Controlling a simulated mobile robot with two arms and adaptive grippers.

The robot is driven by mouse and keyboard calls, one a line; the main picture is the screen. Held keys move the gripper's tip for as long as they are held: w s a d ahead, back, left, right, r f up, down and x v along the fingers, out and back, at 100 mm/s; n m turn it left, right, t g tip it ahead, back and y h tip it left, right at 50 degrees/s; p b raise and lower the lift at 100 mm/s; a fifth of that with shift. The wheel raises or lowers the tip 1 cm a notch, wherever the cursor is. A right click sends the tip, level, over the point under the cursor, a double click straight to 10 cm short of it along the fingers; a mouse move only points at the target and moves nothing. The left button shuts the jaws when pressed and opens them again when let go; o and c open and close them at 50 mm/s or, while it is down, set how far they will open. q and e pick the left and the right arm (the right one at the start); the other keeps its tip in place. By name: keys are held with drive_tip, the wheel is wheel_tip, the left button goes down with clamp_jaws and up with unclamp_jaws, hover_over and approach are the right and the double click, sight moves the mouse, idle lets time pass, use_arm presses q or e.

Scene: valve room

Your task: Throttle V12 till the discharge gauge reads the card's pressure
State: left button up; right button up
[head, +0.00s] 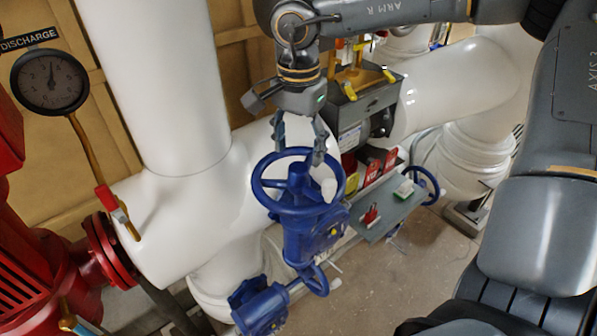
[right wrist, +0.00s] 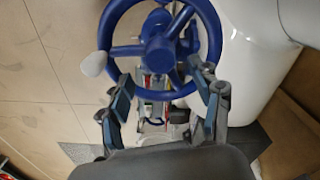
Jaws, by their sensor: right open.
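The discharge gauge (head: 49,81) is a round dark dial at the upper left under a DISCHARGE sign (head: 29,39). Its needle points nearly straight up; the numbers are too small to read. A blue handwheel (head: 263,196) with a white knob (head: 328,189) tops a blue valve in the middle. No V12 tag is legible, and I cannot make out the pressure card. My right gripper (head: 299,153) is open just above the wheel, fingers pointing down. In the right wrist view, the fingertips (right wrist: 163,88) lie near opposite sides of the wheel (right wrist: 109,25); contact is unclear. My left gripper is out of view.
A grey toolbox (head: 362,103) is behind. White pipes (head: 165,80) and red machinery (head: 30,230) crowd the left.

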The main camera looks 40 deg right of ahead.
sight(299, 168)
drive_tip(key=shift+f+b, duration=2.9)
drive_tip(key=shift+f, duration=0.35)
drive_tip(key=shift+s, duration=0.1)
drive_tip(key=shift+c, duration=0.2)
